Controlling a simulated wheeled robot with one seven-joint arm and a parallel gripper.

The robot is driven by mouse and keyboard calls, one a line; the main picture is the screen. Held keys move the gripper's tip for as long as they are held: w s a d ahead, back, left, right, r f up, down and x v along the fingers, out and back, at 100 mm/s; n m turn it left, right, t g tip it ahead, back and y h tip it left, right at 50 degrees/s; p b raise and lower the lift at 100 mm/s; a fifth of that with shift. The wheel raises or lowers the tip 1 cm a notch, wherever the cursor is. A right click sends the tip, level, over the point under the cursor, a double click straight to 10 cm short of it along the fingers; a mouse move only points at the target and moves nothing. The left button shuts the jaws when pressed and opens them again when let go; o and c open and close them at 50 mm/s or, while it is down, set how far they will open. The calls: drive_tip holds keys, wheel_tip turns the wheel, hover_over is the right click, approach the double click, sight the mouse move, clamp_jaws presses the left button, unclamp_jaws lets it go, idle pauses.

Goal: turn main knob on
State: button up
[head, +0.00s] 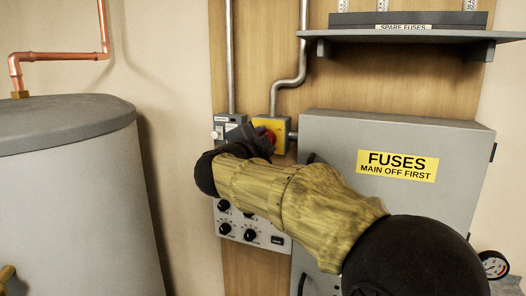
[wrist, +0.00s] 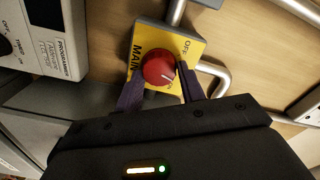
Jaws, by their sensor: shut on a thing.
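The main knob is a red round knob (head: 271,136) on a yellow switch box (head: 261,123) on the wooden board. In the wrist view the red knob (wrist: 158,66) sits on the yellow plate (wrist: 145,38) marked MAIN and OFF. A white line on the knob points to the lower right of that view. My gripper (wrist: 160,83) has one dark finger on each side of the knob and is shut on it. In the head view my gripper (head: 262,134) and wrist hide part of the knob and box.
A grey fuse cabinet (head: 335,133) stands right of the switch, below a shelf (head: 400,37). A control panel with dark dials (head: 238,232) is below the switch. A grey tank (head: 65,190) is at left. Metal conduits (head: 303,45) run above the switch.

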drive_tip(key=shift+f+m+b, duration=0.2)
drive_tip(key=shift+m+b, duration=1.8)
drive_tip(key=shift+m, duration=0.9)
drive_tip(key=o, duration=1)
drive_tip(key=shift+c, duration=0.2)
drive_tip(key=shift+s, duration=0.1)
drive_tip(key=b+v, duration=0.3)
drive_tip(key=v, duration=1.4)
drive_tip(key=shift+b, duration=0.35)
